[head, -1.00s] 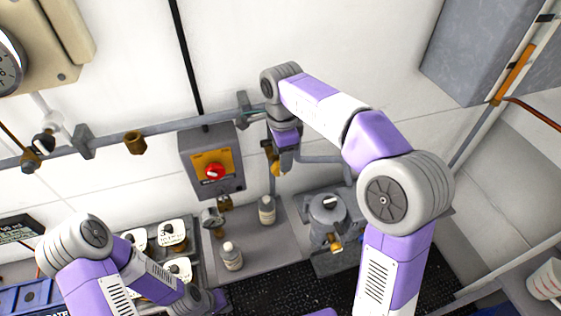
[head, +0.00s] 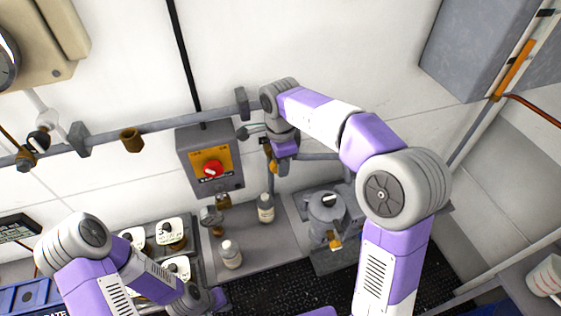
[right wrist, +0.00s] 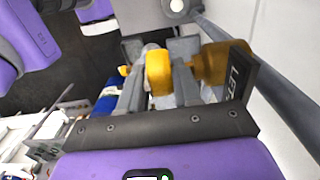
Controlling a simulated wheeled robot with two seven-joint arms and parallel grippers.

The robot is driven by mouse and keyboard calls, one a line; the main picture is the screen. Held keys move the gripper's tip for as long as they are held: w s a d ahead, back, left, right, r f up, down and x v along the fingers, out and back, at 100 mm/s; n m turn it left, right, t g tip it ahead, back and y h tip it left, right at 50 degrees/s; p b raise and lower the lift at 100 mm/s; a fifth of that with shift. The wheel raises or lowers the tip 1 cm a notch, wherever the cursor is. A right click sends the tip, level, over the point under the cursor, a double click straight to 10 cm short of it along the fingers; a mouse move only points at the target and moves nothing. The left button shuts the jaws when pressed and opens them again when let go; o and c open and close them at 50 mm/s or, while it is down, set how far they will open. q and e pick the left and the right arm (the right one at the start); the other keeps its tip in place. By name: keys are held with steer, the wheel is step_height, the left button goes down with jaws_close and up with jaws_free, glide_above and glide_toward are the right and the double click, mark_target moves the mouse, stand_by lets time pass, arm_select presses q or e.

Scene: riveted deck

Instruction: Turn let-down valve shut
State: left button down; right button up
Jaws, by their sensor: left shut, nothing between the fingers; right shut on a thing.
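The let-down valve shows in the right wrist view as a yellow handle (right wrist: 158,72) between my right fingers, with a brass-coloured body (right wrist: 220,62) beside it. A dark label (right wrist: 241,80) next to it is only partly readable. My right gripper (right wrist: 157,84) is shut on the handle. In the head view my right gripper (head: 272,163) is at the wall pipework, and its wrist hides most of the valve; a bit of yellow shows. My left gripper (head: 212,299) is low in the head view, shut and empty, away from the valve.
A grey box with a red knob (head: 212,169) is on the wall left of my right gripper. Below stand small bottles (head: 265,208), a grey lidded vessel (head: 327,210) and white-topped items (head: 171,232). A grey pipe (head: 180,125) runs along the wall.

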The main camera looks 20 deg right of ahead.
steer(key=shift+d+y, duration=0.1)
steer(key=shift+y, duration=0.3)
steer(key=y, duration=0.2)
steer(key=y+p, duration=0.1)
steer(key=shift+d+y+p, duration=0.2)
steer(key=shift+y+p, duration=0.1)
steer(key=shift+y, duration=0.1)
steer(key=y, duration=0.2)
steer(key=y+p, duration=0.1)
steer(key=y, duration=0.1)
steer(key=shift+d+f, duration=0.15)
steer(key=shift+f, duration=0.2)
steer(key=y, duration=0.3)
steer(key=y+p, duration=0.1)
steer(key=y, duration=0.1)
steer(key=shift+f, duration=0.25)
steer(key=y, duration=0.4)
steer(key=shift+f+g, duration=0.2)
steer(key=shift+g, duration=0.1)
steer(key=shift+y, duration=0.3)
steer(key=o, duration=1)
steer(key=shift+c, duration=0.2)
